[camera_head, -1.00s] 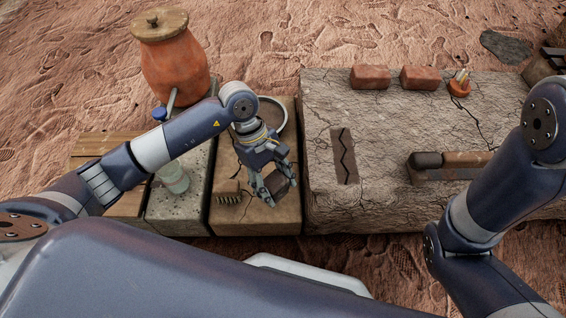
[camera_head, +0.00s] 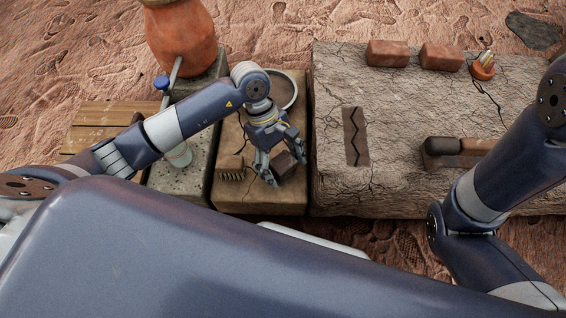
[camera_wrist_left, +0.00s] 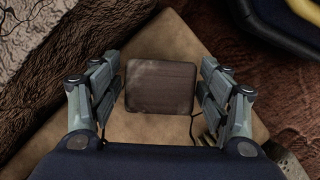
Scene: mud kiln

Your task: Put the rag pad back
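The rag pad looks to be the dark brown square block (camera_head: 285,165) low over the front right of the tan slab (camera_head: 262,199). It shows between my left fingers in the left wrist view (camera_wrist_left: 161,88). My left gripper (camera_head: 284,165) points down over the slab with one finger on each side of the pad. Narrow gaps show between the fingers and the pad in the wrist view, so the gripper looks open around it. The pad's underside is hidden. My right gripper is out of view; only its arm shows at the right.
A brush (camera_head: 231,170) lies left of the pad, and a round ring-like rim (camera_head: 292,88) is behind my gripper. A cracked stone block (camera_head: 335,185) stands close on the right, with bricks (camera_head: 388,53) on it. A clay pot (camera_head: 180,40) stands at the back left.

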